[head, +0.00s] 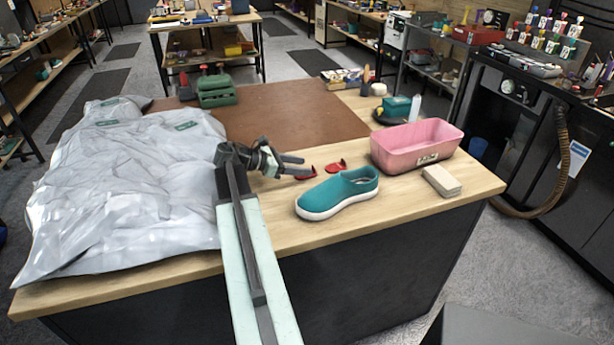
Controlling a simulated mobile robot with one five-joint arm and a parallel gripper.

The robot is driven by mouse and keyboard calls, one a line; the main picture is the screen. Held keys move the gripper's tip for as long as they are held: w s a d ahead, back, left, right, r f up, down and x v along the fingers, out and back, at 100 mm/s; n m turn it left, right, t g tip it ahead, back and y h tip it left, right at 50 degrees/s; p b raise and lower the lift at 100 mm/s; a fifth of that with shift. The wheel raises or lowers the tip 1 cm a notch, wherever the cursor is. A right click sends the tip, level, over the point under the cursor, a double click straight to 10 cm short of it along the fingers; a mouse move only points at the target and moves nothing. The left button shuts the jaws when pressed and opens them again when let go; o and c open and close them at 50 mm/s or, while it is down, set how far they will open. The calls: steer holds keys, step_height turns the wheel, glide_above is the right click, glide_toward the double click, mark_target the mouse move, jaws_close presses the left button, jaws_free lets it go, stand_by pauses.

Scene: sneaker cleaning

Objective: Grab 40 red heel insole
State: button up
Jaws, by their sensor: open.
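Two small red heel insoles lie on the wooden table in the head view. One red heel insole (307,174) is at the tips of my gripper and partly hidden by its fingers. The other red heel insole (337,166) lies a little to the right, clear of the gripper. I cannot read a number on either. My gripper (297,166) reaches in from the left, low over the table, with its fingers apart. I cannot tell whether the fingers touch the nearer insole.
A teal sneaker (340,191) stands just in front of the insoles. A pink bin (417,146) and a beige block (441,181) are to the right. A crumpled grey plastic sheet (120,190) covers the left side. A brown mat (290,115) and a green box (216,90) lie behind.

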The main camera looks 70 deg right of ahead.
mark_target(313, 167)
steer(key=b+x, duration=0.1)
steer(key=x, duration=0.4)
steer(key=shift+b, duration=0.4)
jaws_close()
step_height(313, 167, up, 10)
steer(key=p, duration=1)
steer(key=shift+r, duration=0.15)
